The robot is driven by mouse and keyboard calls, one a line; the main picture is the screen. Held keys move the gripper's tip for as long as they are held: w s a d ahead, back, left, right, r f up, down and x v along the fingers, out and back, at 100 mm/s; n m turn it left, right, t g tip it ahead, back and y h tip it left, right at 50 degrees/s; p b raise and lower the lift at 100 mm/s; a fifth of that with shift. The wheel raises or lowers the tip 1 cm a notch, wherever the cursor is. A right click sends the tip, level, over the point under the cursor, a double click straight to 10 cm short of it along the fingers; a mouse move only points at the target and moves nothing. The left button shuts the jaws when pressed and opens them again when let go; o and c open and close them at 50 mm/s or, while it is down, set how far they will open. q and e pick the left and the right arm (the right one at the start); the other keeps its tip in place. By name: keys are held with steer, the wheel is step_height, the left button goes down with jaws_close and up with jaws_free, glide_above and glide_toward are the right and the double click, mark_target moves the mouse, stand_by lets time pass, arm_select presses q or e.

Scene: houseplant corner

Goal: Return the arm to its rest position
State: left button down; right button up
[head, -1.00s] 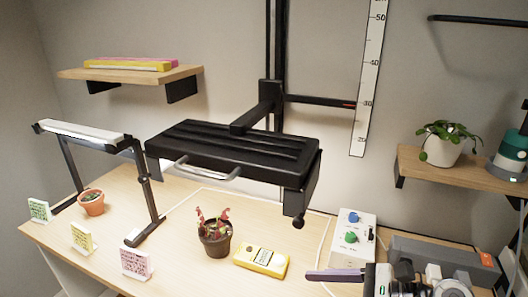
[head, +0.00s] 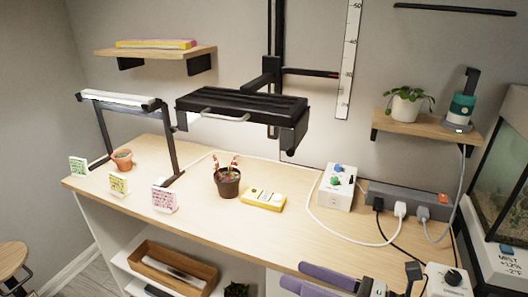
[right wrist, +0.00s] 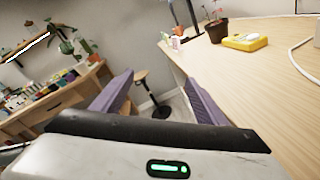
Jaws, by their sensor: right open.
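My right gripper (head: 293,274) is at the bottom of the head view, by the desk's front edge. Its two purple fingers are apart with nothing between them. In the right wrist view, the open fingers (right wrist: 159,88) point past the desk edge toward the floor and a stool. My left gripper is not in view.
On the desk (head: 270,228) stand a dark pot with a reddish plant (head: 228,181), a yellow meter (head: 264,199), a control box (head: 337,187) and a power strip (head: 420,203) with cables. A black lamp (head: 243,106) hangs above. An open shelf holds a wooden tray (head: 172,267).

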steer(key=s+d+f+m+t+h, duration=0.1)
steer(key=d+f+m+t+h, duration=0.3)
steer(key=m, duration=0.9)
steer(key=s+d+f+m+t+h, duration=0.1)
steer(key=d+f+m+t+h, duration=0.35)
steer(key=m, duration=0.85)
steer(key=s+f+m+g+h, duration=0.4)
steer(key=s+f+m+g, duration=0.4)
steer(key=s+f+m, duration=0.5)
step_height(320, 180, down, 5)
steer(key=s, duration=0.2)
steer(key=shift+s+g, duration=0.3)
steer(key=shift+g, duration=0.05)
